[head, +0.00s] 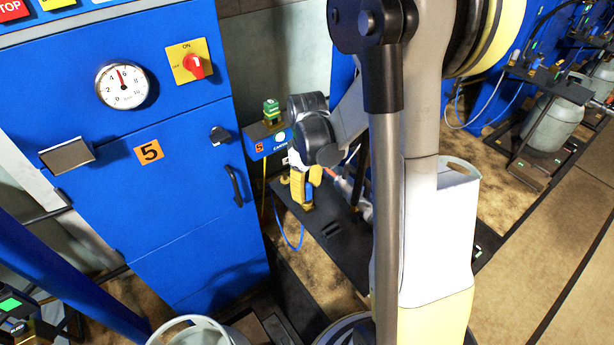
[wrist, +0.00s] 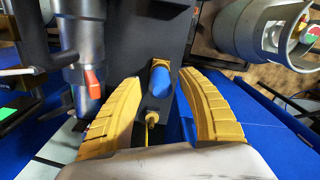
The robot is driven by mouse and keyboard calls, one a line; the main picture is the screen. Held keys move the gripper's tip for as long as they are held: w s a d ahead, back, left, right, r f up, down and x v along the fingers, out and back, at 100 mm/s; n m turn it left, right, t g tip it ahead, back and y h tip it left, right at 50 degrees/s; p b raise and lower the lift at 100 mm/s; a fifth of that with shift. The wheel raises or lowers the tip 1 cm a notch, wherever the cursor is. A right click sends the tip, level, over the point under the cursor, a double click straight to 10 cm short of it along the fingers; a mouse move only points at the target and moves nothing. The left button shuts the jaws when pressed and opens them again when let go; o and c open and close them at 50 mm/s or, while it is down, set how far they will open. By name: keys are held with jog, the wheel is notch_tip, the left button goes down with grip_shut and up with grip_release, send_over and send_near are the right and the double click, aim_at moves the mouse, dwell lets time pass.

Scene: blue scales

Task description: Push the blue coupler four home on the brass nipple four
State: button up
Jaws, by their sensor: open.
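In the wrist view a blue coupler (wrist: 161,83) shows between the fingertips of my gripper (wrist: 157,76), with a visible gap to each yellow finger. A small brass fitting (wrist: 152,118) shows nearer the palm; I cannot tell whether this is the brass nipple or whether it touches the coupler. No number four is readable on either. In the head view my gripper (head: 306,190) points down over a dark bench, its yellow fingers partly hidden by my wrist.
A metal cylinder with an orange lever (wrist: 93,84) stands left of my fingers. A grey gas bottle (wrist: 262,32) is at upper right. In the head view, a blue cabinet marked 5 (head: 149,152) stands left, and a blue hose (head: 289,238) hangs beside the dark bench (head: 340,245).

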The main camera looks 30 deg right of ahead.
aim_at(307, 186)
notch_tip(307, 186, up, 11)
dwell(0.3)
dwell(0.7)
